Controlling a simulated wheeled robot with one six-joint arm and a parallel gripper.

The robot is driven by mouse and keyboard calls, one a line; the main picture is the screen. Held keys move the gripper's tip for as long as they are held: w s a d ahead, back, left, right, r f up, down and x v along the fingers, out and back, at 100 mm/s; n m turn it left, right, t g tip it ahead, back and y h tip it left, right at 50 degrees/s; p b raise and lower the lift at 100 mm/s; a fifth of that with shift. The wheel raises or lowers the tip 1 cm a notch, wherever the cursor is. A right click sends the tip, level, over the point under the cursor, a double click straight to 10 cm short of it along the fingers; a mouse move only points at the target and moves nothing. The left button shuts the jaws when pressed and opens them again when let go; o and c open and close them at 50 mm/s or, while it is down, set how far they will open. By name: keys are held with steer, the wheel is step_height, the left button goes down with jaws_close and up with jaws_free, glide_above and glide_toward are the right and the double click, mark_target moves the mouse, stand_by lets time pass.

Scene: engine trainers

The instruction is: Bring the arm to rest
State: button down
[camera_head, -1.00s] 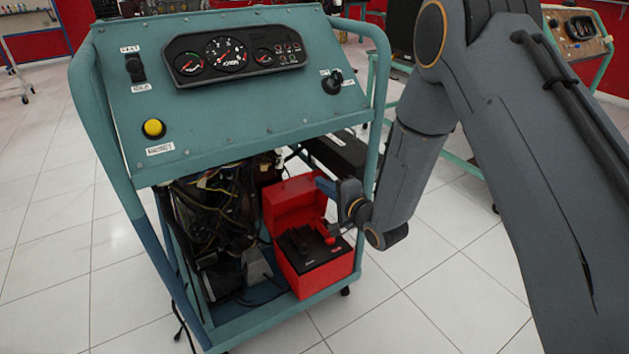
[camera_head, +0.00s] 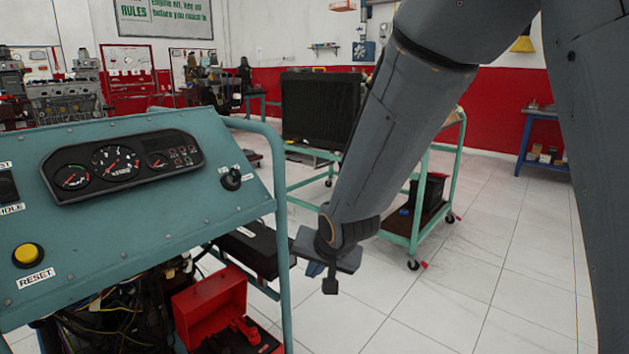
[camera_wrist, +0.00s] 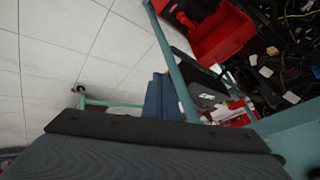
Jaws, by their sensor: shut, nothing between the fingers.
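My grey arm (camera_head: 400,120) reaches down from the top right in the head view. My gripper (camera_head: 314,268) hangs at its end, just right of the teal engine trainer's upright tube (camera_head: 284,240), and looks clear of it. It is partly hidden behind my wrist. In the wrist view the blue fingers (camera_wrist: 162,97) are together with nothing held. The trainer's sloped panel (camera_head: 150,215) carries gauges, a yellow button (camera_head: 27,254) and a black knob (camera_head: 230,180).
Another teal stand (camera_head: 455,160) with a black radiator (camera_head: 320,108) stands behind. Tiled floor at the right is clear.

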steer(key=s+d+r+n+g+h, duration=0.15)
steer(key=s+d, duration=0.25)
steer(key=s, duration=0.5)
steer(key=s+d+r+n+g, duration=0.2)
steer(key=s+d+r+g, duration=0.1)
steer(key=s, duration=0.5)
steer(key=s+d+r+n+g+h, duration=0.15)
steer(key=s+d, duration=0.25)
steer(key=s, duration=0.5)
steer(key=d+r+m+p, duration=0.2)
steer(key=d+r+p, duration=0.6)
steer(key=p, duration=0.9)
step_height(320, 180, up, 2)
steer(key=shift+d+r+m+g+p, duration=0.15)
steer(key=shift+d+m+g+p, duration=0.15)
steer(key=shift+d+m, duration=0.1)
